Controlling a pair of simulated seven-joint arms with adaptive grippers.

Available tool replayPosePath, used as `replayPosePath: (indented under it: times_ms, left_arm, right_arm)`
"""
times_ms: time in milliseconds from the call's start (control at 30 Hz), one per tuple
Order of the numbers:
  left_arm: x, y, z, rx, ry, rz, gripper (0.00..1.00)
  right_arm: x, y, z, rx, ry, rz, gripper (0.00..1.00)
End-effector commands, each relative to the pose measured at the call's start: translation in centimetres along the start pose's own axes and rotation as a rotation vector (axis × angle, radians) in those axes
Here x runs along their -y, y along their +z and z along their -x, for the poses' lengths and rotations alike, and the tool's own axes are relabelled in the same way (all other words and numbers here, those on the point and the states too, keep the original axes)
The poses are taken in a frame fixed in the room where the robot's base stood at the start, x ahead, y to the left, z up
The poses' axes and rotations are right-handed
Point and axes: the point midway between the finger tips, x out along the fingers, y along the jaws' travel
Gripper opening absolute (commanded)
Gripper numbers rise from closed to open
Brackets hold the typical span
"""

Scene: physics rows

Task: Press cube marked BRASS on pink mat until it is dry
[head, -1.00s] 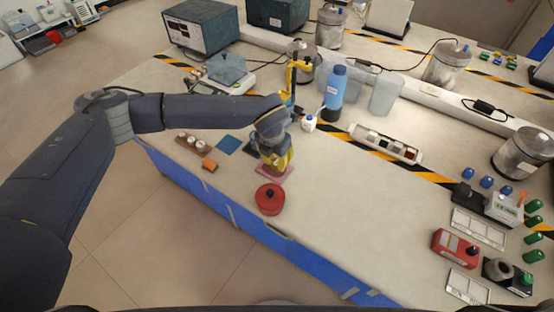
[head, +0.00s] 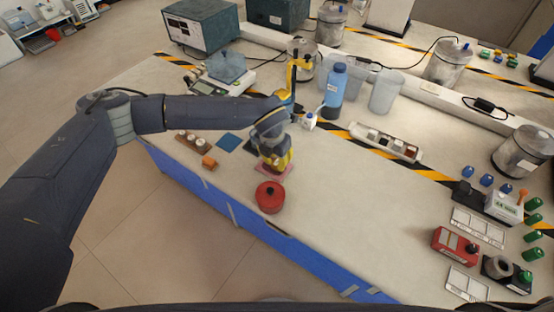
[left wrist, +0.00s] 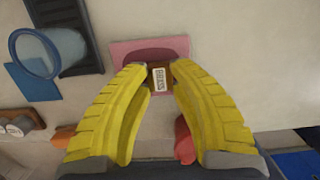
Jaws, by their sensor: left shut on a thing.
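A brown cube with a white label (left wrist: 158,78), which seems to read BRASS, is between my left gripper's yellow fingertips in the left wrist view. My left gripper (left wrist: 160,70) is shut on it. The pink mat (left wrist: 125,48) shows just beyond the cube, partly covered by the fingers. In the head view my left gripper (head: 275,163) points down over the pink mat (head: 287,169), and the cube is hidden there. I cannot tell whether the cube touches the mat. My right gripper is not in view.
A red lidded pot (head: 270,197) stands close in front of the mat. A blue square (head: 229,143), an orange block (head: 209,162) and a wooden rack (head: 193,143) lie to the left. A blue bottle (head: 335,92) stands behind. The bench right of the pot is clear.

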Motion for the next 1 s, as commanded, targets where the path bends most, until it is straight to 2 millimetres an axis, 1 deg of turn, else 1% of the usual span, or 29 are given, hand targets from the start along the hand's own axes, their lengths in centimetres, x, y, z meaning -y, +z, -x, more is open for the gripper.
replayPosePath:
  times_ms: [467,1000]
  left_arm:
    - [0.1,-0.1,0.0,-0.002,-0.001,-0.001,0.00]
    - [0.6,0.2,1.4,0.000,0.000,-0.001,0.00]
  right_arm:
    - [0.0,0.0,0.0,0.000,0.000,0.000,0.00]
    - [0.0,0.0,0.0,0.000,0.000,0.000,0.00]
